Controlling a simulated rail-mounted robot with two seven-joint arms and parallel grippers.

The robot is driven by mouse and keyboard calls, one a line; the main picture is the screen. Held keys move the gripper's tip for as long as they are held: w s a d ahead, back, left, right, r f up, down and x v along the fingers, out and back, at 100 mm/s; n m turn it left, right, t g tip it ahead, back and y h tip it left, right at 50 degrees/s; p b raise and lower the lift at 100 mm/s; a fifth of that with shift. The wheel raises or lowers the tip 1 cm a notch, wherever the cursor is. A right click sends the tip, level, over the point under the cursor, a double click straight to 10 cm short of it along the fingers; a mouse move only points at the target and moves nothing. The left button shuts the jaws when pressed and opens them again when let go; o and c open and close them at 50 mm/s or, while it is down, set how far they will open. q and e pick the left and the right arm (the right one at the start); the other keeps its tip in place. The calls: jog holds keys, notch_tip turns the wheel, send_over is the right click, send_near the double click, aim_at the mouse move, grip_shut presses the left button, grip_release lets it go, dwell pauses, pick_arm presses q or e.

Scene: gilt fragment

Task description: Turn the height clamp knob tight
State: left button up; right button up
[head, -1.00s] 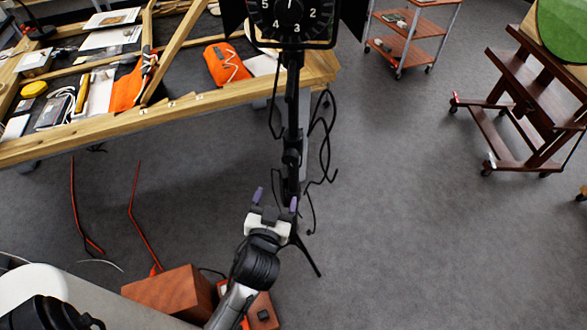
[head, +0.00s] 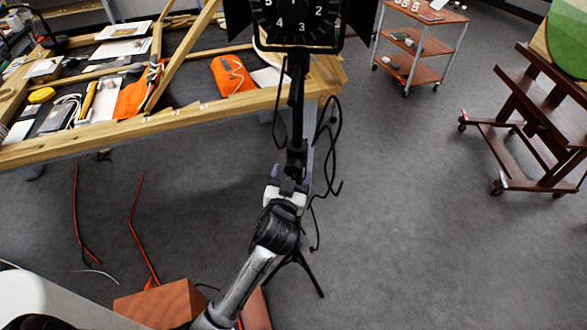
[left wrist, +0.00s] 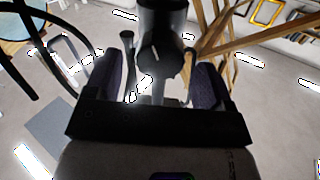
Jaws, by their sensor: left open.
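The height clamp knob (left wrist: 160,64) is a dark rounded knob with a pale mark, in the middle of the left wrist view. It sits on the black stand's post (left wrist: 163,16). In the head view the stand (head: 296,110) rises upright, with a thicker collar low on it; the knob itself is hard to make out there. My left gripper (head: 290,178) is at the lower part of the post. Its two purple fingers (left wrist: 159,82) are open, one on each side of the knob, with gaps visible. My right gripper is not in view.
A black numbered dial panel (head: 296,20) tops the stand. Loose black cables (head: 328,145) hang to its right. A wooden workbench (head: 130,130) with tools stands left. Tripod legs (head: 308,275) spread below. A cart (head: 420,45) and an easel (head: 530,120) stand right, with open floor between.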

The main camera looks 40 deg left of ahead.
aim_at(294, 172)
pick_arm(q)
jog(key=shift+x, duration=1.55)
jog(key=c, duration=0.9)
jog(key=shift+r+m+p, duration=0.2)
jog(key=shift+m+p, duration=0.7)
jog(key=shift+p, duration=0.15)
jog(key=m+p, duration=0.4)
jog(key=m, duration=0.1)
jog(key=shift+d+p, duration=0.1)
jog(key=shift+p, duration=0.3)
jog(key=m+p, duration=0.3)
jog(key=m, duration=0.2)
jog(key=shift+f, duration=0.2)
jog(key=shift+m+p, duration=0.65)
jog(key=shift+m, duration=0.45)
jog(key=shift+f+m, duration=0.1)
jog(key=shift+m, duration=0.3)
